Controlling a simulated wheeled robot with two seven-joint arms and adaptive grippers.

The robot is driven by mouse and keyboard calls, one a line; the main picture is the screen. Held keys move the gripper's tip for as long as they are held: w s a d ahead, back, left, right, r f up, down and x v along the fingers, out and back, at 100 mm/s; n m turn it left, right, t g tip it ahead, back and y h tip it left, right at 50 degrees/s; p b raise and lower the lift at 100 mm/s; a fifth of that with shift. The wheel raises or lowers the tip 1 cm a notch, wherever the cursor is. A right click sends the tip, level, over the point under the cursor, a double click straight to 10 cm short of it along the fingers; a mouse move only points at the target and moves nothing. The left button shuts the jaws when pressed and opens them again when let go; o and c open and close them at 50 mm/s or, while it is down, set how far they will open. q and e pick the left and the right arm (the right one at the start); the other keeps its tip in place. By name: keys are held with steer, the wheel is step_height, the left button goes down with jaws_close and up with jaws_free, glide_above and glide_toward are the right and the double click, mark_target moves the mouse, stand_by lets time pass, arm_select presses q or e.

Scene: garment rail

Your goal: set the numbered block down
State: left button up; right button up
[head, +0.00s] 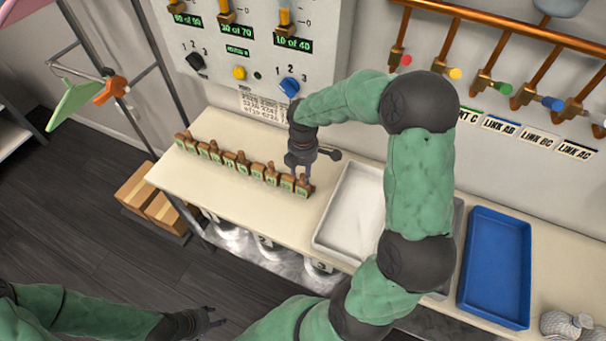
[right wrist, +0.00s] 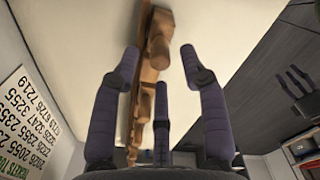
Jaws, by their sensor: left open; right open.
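A row of several numbered blocks (head: 225,157), brown with knobs on top and small green number labels, stands on the cream worktop (head: 290,225). My right gripper (head: 300,170) is over the right end of the row, just above the end block (head: 303,188); I cannot tell whether it touches it. In the right wrist view its fingers (right wrist: 160,58) are spread, with the brown blocks (right wrist: 158,45) seen edge-on between them. No block is clearly gripped. My left gripper (head: 208,320) is open and empty, low in the head view, away from the worktop.
A white tray (head: 322,238) lies right of the row, partly behind my right arm. A blue tray (head: 497,268) lies farther right. A control panel (head: 265,60) with knobs and displays and copper pipes (head: 500,22) with coloured valves are on the wall behind.

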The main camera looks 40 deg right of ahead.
arm_select(q)
step_height(320, 180, up, 2)
steer(key=shift+r+p, duration=0.2)
steer(key=shift+p, duration=0.75)
arm_select(e)
step_height(320, 180, up, 8)
steer(key=shift+r, duration=0.25)
arm_select(q)
steer(key=shift+a, duration=0.1)
